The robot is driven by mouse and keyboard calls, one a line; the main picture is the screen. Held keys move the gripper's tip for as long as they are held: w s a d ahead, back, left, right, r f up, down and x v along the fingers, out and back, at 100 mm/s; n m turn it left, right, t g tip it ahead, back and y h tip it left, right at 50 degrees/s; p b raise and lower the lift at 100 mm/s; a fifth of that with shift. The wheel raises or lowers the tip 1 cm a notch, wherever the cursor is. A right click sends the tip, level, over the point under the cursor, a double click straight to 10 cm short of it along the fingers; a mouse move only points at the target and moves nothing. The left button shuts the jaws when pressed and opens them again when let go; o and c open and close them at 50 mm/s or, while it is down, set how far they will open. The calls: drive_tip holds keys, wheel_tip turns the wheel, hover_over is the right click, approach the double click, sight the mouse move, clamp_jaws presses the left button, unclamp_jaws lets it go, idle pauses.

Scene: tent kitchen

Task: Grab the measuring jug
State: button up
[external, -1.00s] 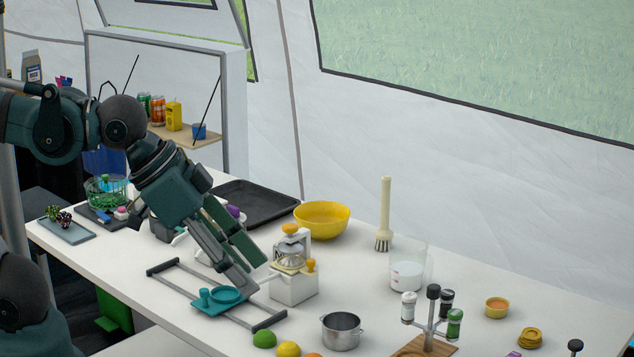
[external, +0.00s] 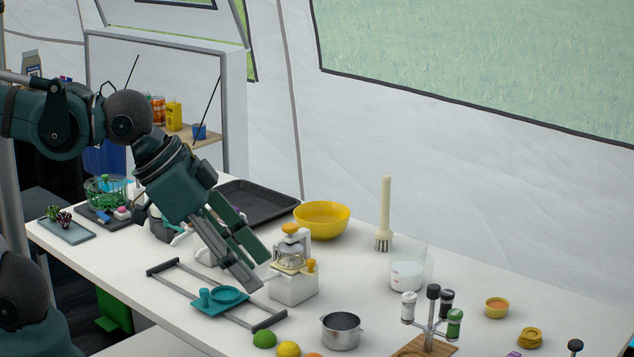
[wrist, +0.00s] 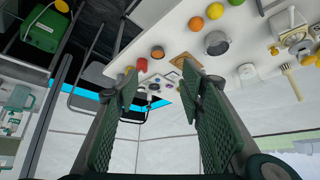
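The measuring jug (external: 409,270) is a clear container with white contents in its lower part. It stands upright on the white table, right of the juicer and in front of the brush. In the wrist view it appears as a small pale shape (wrist: 247,72), right of my fingers. My gripper (external: 254,268) is left of the jug, near the juicer and the teal dish, well apart from the jug. Its two green fingers are spread with nothing visible between them; they also show open in the wrist view (wrist: 163,80).
The white juicer (external: 294,285) stands between my gripper and the jug. A metal pot (external: 341,332) and a spice rack (external: 430,325) stand in front of the jug. The upright brush (external: 384,225) and yellow bowl (external: 322,220) are behind. Some table right of the jug is clear.

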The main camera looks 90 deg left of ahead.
drive_tip(key=w+a+r+m+g+p, duration=0.1)
drive_tip(key=w+a+r, duration=0.2)
drive_tip(key=w, duration=0.3)
drive_tip(key=w+a+r+m+g+p, duration=0.1)
drive_tip(key=w+a+r+m+p, duration=0.15)
drive_tip(key=w, duration=0.35)
drive_tip(key=m+g+p, duration=0.5)
drive_tip(key=m+p, duration=0.1)
drive_tip(key=m, duration=0.1)
hover_over(430, 258)
wheel_tip(430, 258, down, 17)
drive_tip(key=shift+f+b, duration=0.6)
drive_tip(key=shift+f, duration=2.8)
drive_tip(key=shift+f, duration=0.1)
